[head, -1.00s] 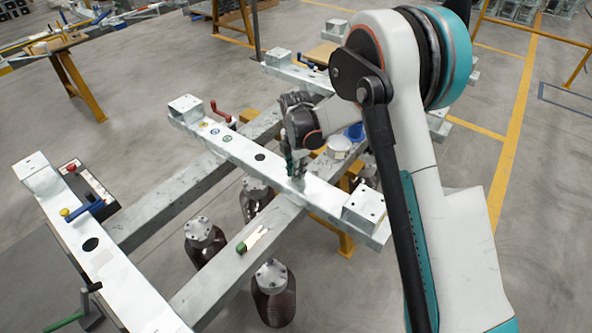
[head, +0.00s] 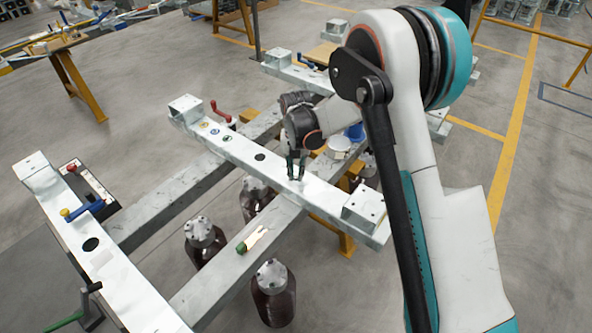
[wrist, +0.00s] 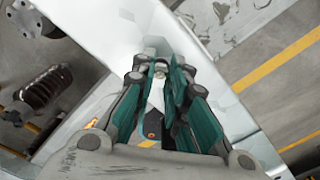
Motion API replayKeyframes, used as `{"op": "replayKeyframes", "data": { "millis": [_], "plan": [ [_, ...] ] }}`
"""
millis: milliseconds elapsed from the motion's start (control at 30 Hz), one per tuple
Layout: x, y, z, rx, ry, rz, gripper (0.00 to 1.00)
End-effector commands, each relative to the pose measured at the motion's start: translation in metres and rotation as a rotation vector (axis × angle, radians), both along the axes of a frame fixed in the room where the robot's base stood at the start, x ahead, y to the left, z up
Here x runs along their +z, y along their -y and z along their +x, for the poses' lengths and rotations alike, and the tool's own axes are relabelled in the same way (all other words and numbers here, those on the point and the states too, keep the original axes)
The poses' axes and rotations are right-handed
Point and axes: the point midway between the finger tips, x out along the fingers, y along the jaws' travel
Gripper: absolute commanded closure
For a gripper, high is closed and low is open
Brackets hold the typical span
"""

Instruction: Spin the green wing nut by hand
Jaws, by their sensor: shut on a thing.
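My gripper (head: 297,178) points down at the top of the pale metal crossbeam (head: 225,143), right of its middle. In the wrist view, the teal fingers of my gripper (wrist: 160,72) close in on a small pale metal stud (wrist: 150,52) on the beam. The fingertips are shut on the wing nut at this spot. The nut is mostly hidden by the fingers, and its green cannot be told from their teal.
A red crank handle (head: 221,112) stands by the beam's far left part. A square end block (head: 363,206) is near the beam's right end. A green-ended tool (head: 251,241) lies on the lower rail.

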Motion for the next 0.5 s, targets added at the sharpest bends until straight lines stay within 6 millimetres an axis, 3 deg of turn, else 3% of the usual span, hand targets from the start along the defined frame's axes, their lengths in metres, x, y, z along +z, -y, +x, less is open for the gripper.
{"op": "replayKeyframes", "data": {
  "millis": [500],
  "plan": [
    [-0.0014, 0.0001, -0.0012, 0.215, -0.003, 0.000, 1.00]
  ]
}}
